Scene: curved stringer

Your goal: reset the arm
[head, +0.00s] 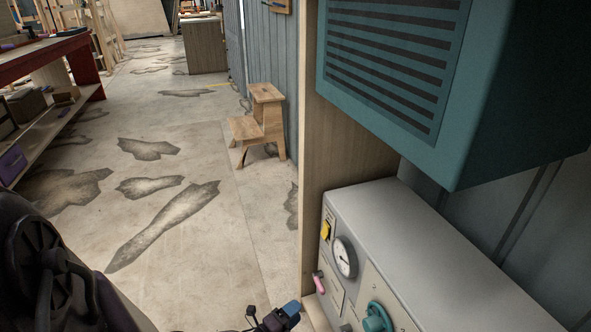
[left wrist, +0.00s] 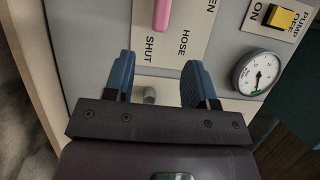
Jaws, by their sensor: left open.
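My left gripper (head: 287,312) is at the bottom of the head view, just left of the grey control box (head: 430,240). In the left wrist view its two blue fingers (left wrist: 157,80) are spread apart with nothing gripped. A small grey stub (left wrist: 150,95) shows between them. The pink hose lever (head: 319,283) is on the box's front; in the left wrist view the lever (left wrist: 162,14) lies beyond the fingertips, apart from them, above the words HOSE and SHUT. My right gripper is in neither view.
The box also carries a yellow pump switch (head: 325,231), a round gauge (head: 344,257) and a teal knob (head: 377,318). A teal louvred cabinet (head: 450,90) overhangs it. A wooden step stool (head: 262,125) stands by the wall. A red workbench (head: 50,60) is left; stained floor between is clear.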

